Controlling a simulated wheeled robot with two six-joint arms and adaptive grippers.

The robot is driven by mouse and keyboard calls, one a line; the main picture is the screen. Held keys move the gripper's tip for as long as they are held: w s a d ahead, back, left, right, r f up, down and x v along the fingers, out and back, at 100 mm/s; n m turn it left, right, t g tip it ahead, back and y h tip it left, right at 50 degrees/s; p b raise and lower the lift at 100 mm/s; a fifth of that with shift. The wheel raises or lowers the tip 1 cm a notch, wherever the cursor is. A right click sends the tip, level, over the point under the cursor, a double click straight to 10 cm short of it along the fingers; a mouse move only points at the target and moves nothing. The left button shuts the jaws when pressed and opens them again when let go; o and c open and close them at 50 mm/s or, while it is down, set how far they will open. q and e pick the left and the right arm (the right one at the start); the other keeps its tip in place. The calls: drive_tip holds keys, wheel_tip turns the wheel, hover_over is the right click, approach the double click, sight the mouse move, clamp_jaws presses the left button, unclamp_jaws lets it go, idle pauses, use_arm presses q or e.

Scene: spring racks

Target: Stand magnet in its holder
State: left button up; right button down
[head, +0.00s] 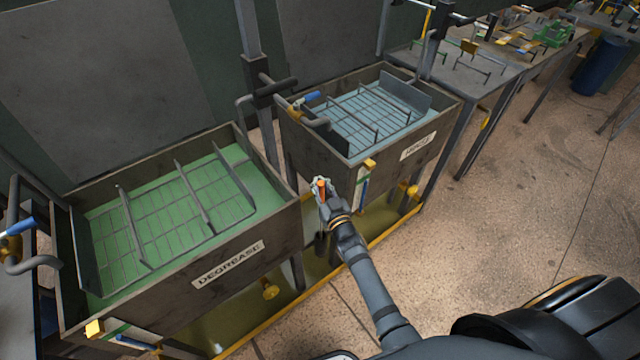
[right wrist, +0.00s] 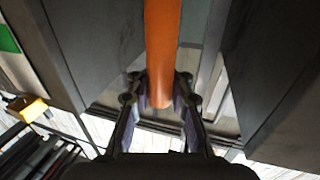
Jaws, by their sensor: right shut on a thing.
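My right gripper (head: 321,190) is shut on an orange rod-shaped thing, which I take to be the magnet (head: 322,186). It is in front of the gap between two tanks, above the floor tray. In the right wrist view the gripper (right wrist: 160,92) has its fingers on both sides of the smooth orange rod (right wrist: 162,45). One rounded end lies between the fingers. The other end runs out of the frame at the top. I cannot tell which thing is the magnet's holder. My left gripper is not in view.
A tank marked DEGREASE (head: 229,265) holds green liquid and a wire rack at left. A second tank (head: 418,147) with pale blue liquid and a rack stands beyond. Yellow-edged fittings (head: 369,164) sit on its front. A workbench (head: 477,85) stands at upper right. The right floor is clear.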

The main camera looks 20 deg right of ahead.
drive_tip(key=shift+f, duration=0.15)
drive_tip(key=c, duration=1.1)
unclamp_jaws()
drive_tip(key=shift+s+f, duration=0.1)
drive_tip(key=shift+s, duration=0.3)
drive_tip(key=s, duration=1.1)
drive_tip(key=shift+s+d, duration=0.1)
drive_tip(key=shift+d, duration=0.3)
